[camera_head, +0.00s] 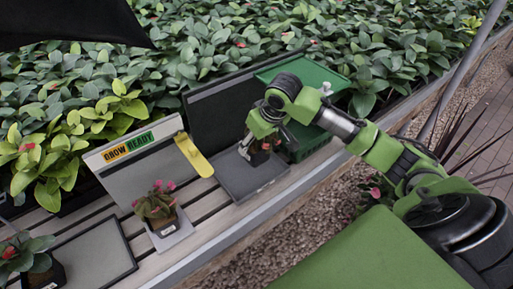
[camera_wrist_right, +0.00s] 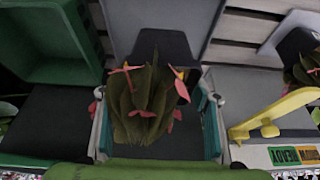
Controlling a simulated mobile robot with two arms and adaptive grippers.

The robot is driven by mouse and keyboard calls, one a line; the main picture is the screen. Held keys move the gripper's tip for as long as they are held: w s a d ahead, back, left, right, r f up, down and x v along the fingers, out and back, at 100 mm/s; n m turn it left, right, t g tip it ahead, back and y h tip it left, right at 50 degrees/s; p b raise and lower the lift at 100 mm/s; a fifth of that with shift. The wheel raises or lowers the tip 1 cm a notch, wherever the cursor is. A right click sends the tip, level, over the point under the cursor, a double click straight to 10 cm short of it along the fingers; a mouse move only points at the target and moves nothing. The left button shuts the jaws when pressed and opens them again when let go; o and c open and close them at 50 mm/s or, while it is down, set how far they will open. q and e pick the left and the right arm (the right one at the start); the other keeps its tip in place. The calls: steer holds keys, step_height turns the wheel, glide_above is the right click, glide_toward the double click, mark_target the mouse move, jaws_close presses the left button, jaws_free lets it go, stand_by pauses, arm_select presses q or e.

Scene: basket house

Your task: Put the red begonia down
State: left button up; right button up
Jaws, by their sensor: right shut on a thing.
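The red begonia (camera_head: 258,157), a small plant with dark leaves and red flowers, is at my right gripper (camera_head: 265,138) in the head view, over the grey tray (camera_head: 246,182). My right gripper is shut on it. In the right wrist view the begonia's leaves and red petals (camera_wrist_right: 146,105) fill the middle, between the gripper's two fingers. The arm and gripper partly cover the plant in the head view. I cannot tell whether its pot touches the tray. My left gripper is not in view.
A green crate (camera_head: 312,142) stands right of the grey tray. On the left are a yellow pointer (camera_head: 194,155), a GROW/READY sign (camera_head: 126,147) and a pink-flowered pot (camera_head: 157,206) on a small plate. Another red-flowered plant (camera_head: 30,258) stands at lower left, beside an empty dark tray (camera_head: 97,256).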

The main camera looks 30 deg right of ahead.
steer(key=w+d+f, duration=0.1)
steer(key=w+f, duration=0.1)
steer(key=f, duration=0.1)
steer(key=w+d+f, duration=0.2)
steer(key=f, duration=0.1)
steer(key=w+d+f+p, duration=0.1)
steer(key=w+d+f, duration=0.1)
steer(key=f, duration=0.1)
steer(key=shift+d+f, duration=0.1)
steer(key=shift+f, duration=0.25)
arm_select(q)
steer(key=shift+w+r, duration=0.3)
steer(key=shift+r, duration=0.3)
arm_select(e)
steer(key=shift+d+f, duration=0.1)
steer(key=shift+f, duration=0.2)
steer(key=shift+f, duration=0.15)
steer(key=o, duration=1.3)
steer(key=shift+c, duration=0.2)
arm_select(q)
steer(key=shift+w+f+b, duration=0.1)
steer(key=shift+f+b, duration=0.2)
arm_select(e)
steer(key=v, duration=1.2)
